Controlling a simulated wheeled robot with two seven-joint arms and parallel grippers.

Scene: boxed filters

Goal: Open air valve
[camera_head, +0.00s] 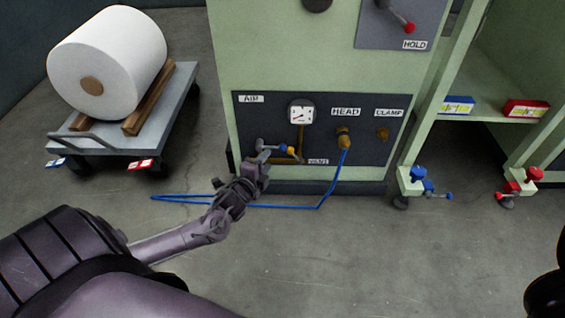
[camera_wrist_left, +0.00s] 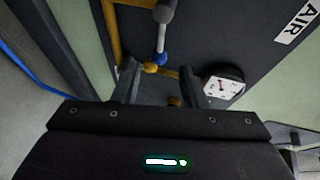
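The air valve has a grey-tipped lever (camera_head: 268,147) that sticks out to the left from a small blue and gold body, on the dark panel under the AIR label (camera_head: 251,99) and the gauge (camera_head: 301,111). In the left wrist view the lever (camera_wrist_left: 163,30) shows beyond my fingers, with its blue and gold parts at its lower end. My left gripper (camera_head: 259,163) is just below the lever in the head view. In the wrist view its fingers (camera_wrist_left: 162,88) are apart, with nothing seen gripped. My right gripper is not in view.
A blue hose (camera_head: 320,201) runs from the HEAD fitting (camera_head: 344,138) along the floor. A cart (camera_head: 180,95) with a white roll (camera_head: 105,62) stands left. Shelves with a blue box (camera_head: 457,106) and a red box (camera_head: 525,109) stand right. The floor in front is mostly clear.

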